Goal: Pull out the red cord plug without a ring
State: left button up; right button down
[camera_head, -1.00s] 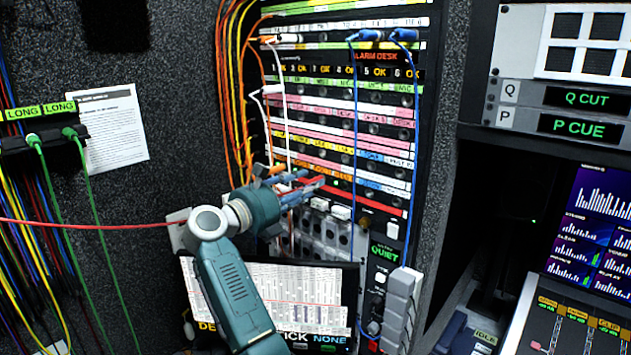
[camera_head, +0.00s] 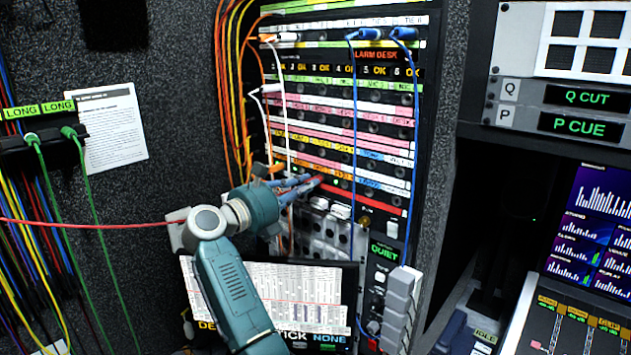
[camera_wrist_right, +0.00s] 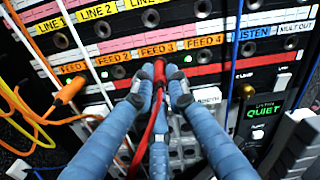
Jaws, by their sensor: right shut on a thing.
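The red cord plug (camera_wrist_right: 159,70) is at the jack panel (camera_wrist_right: 230,68), just below the FEED 3 label in the right wrist view. My right gripper (camera_wrist_right: 159,84) is shut on it, with blue fingers on both sides. The red cord (camera_wrist_right: 148,128) hangs from the plug between the fingers. No ring shows on the visible part of this plug; the fingers hide some of it. In the head view my right gripper (camera_head: 312,182) is at the lower rows of the panel. A red cord (camera_head: 95,227) also stretches in from the left edge. My left gripper is out of view.
An orange plug (camera_wrist_right: 68,92) and its cord are left of the fingers. A blue cord (camera_wrist_right: 234,72) hangs to the right. Blue plugs (camera_head: 369,34) sit at the panel's top. Grey blocks (camera_head: 400,305) jut out at the lower right.

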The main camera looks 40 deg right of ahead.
jog(key=shift+s+a+b, duration=0.1)
jog(key=shift+a+b, duration=0.25)
jog(key=shift+a, duration=1.15)
dwell(0.5)
jog(key=shift+a, duration=0.15)
jog(key=shift+s+a+b, duration=0.15)
jog(key=shift+a+b, duration=0.6)
jog(key=shift+a, duration=0.85)
jog(key=a+b, duration=0.1)
jog(key=a, duration=0.2)
jog(key=shift+s, duration=0.15)
jog(key=shift+a+b, duration=0.15)
jog(key=shift+b, duration=0.15)
